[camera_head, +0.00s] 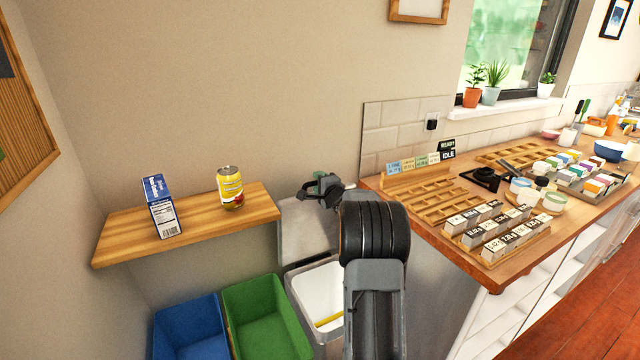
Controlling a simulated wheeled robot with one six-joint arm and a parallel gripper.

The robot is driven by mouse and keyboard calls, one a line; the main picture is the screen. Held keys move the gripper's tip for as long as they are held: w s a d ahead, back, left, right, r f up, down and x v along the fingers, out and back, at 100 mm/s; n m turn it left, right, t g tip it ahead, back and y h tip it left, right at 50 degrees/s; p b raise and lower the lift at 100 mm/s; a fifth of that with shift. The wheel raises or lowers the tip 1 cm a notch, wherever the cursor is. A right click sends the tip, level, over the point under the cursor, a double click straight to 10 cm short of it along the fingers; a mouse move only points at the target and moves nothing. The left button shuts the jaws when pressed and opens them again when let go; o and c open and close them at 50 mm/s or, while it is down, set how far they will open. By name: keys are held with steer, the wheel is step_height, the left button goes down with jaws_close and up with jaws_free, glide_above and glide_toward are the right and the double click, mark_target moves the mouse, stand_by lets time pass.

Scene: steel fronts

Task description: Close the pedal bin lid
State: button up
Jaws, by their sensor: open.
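The pedal bin (299,281) stands on the floor between the green crate and the counter. Its grey lid (303,238) is raised, roughly upright, at the back of the bin against the wall side. The white inside of the bin shows, with a yellow strip-like thing (328,320) in it. My gripper (318,186) is near the top edge of the lid, small and dark in the picture. It looks empty; whether it touches the lid I cannot tell. My arm hides the right part of the bin and lid.
A wooden shelf (190,224) left of the lid holds a blue-and-white box (162,208) and a yellow can (230,188). A blue crate (190,325) and a green crate (262,315) stand below. The wooden counter (415,212) with trays is close on the right.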

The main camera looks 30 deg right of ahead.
steer(key=shift+c, duration=0.3)
jaws_close()
